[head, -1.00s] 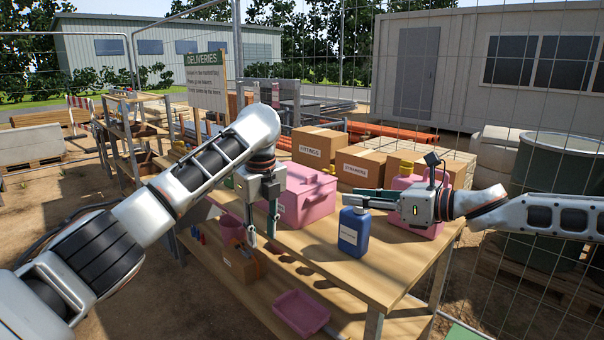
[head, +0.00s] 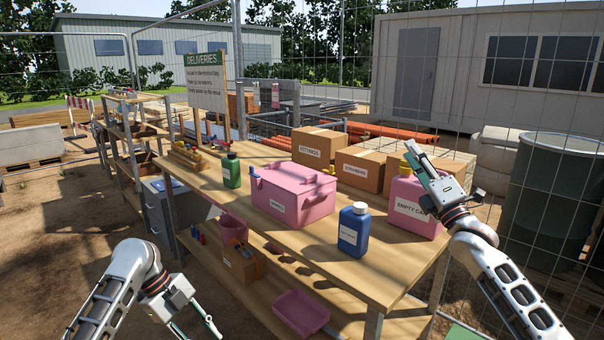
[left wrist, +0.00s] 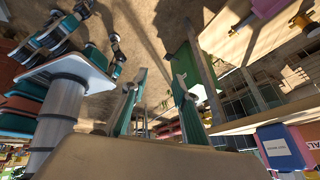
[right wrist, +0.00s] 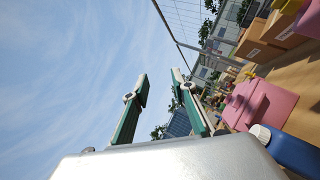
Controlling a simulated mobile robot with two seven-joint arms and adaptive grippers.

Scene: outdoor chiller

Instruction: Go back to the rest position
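My left gripper (head: 194,328) hangs low at the front left, in front of the bench and clear of it. Its two fingers (left wrist: 156,95) stand apart with nothing between them in the left wrist view. My right gripper (head: 416,158) is raised at the right end of the bench, pointing up and left. In the head view it overlaps the top of the pink jerrycan (head: 405,213); whether it touches cannot be told. Its fingers (right wrist: 158,90) are apart and empty against sky in the right wrist view. Both arms are bent, and neither holds anything.
The wooden bench (head: 372,277) carries a pink lidded box (head: 292,195), a blue bottle (head: 354,232), a green bottle (head: 231,172) and cardboard boxes (head: 360,168). A lower shelf holds a pink tray (head: 301,313). A wire fence stands behind. The ground at left is open.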

